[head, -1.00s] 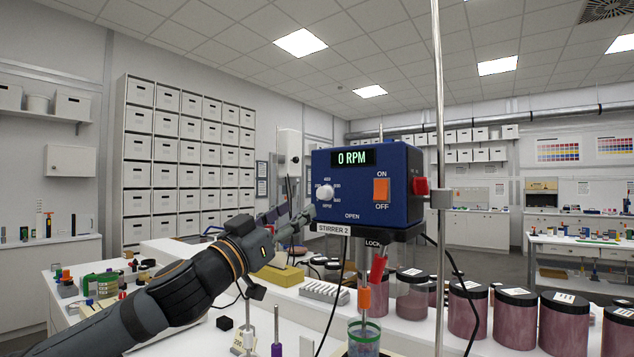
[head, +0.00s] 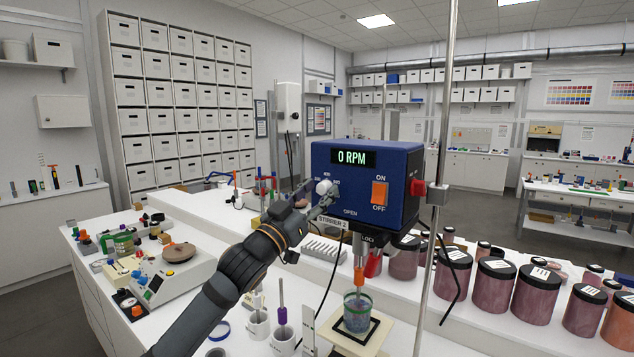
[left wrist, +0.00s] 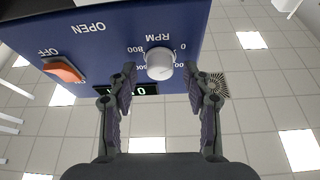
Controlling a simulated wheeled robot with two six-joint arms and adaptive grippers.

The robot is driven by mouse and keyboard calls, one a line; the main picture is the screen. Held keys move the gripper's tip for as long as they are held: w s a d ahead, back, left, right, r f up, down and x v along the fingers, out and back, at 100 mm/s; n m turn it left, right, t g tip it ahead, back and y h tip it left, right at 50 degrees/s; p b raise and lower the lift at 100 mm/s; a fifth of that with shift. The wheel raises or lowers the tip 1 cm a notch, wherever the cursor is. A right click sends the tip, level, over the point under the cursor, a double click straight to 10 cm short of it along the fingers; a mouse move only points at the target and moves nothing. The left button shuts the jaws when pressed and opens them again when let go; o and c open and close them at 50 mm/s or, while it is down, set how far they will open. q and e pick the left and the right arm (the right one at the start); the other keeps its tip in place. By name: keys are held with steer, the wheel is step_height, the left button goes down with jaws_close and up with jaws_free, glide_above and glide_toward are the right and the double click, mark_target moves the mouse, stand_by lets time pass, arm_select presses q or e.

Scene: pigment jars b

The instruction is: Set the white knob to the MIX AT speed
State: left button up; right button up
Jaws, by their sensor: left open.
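The white knob (head: 326,187) is on the front of the blue stirrer box (head: 362,165). The green display (head: 352,158) reads 0 RPM. My left gripper (head: 320,201) is at the knob and partly covers its lower side. In the left wrist view the white knob (left wrist: 160,63) sits between the two parted fingertips of my left gripper (left wrist: 160,75), with gaps on both sides. Numbers ring the knob, 0 and 800 among them. I cannot tell where its pointer is. No MIX AT text is readable. My right gripper is not in view.
An orange ON/OFF switch (head: 379,192) is right of the knob, and a red clamp knob (head: 417,187) is on the box's side. A metal rod (head: 440,150) stands at the right. A beaker (head: 357,311) is below. Dark-lidded jars (head: 493,285) line the bench.

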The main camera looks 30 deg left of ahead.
arm_select(q)
steer(key=shift+c, duration=0.4)
jaws_close()
